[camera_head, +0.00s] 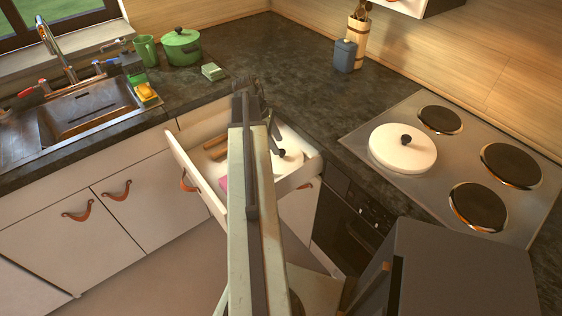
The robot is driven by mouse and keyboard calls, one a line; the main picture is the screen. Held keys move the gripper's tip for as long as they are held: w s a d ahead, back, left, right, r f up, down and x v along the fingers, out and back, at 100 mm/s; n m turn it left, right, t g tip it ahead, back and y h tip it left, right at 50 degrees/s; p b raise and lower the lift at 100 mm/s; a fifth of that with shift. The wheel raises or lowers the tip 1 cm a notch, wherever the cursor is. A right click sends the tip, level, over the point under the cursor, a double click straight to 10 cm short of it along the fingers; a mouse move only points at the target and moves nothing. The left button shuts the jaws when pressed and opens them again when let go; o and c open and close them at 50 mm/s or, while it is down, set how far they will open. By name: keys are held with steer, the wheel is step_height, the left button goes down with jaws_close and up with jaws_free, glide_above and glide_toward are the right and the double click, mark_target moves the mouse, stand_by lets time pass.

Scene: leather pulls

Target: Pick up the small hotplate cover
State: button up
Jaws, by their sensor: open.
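My gripper (250,87) is at the far end of my arm, seen in front of the counter edge above the drawer's back. It is open, with nothing seen in it.
The drawer also holds wooden-looking utensils (217,148) and a pink item. Bare hotplates (511,165) fill the rest of the stove (470,240).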

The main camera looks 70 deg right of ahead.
mark_target(282, 156)
steer(key=b+x, duration=0.2)
steer(key=x, duration=0.2)
steer(key=shift+w+f+b, duration=0.1)
steer(key=shift+b, duration=0.2)
jaws_close()
steer(key=shift+r, duration=0.25)
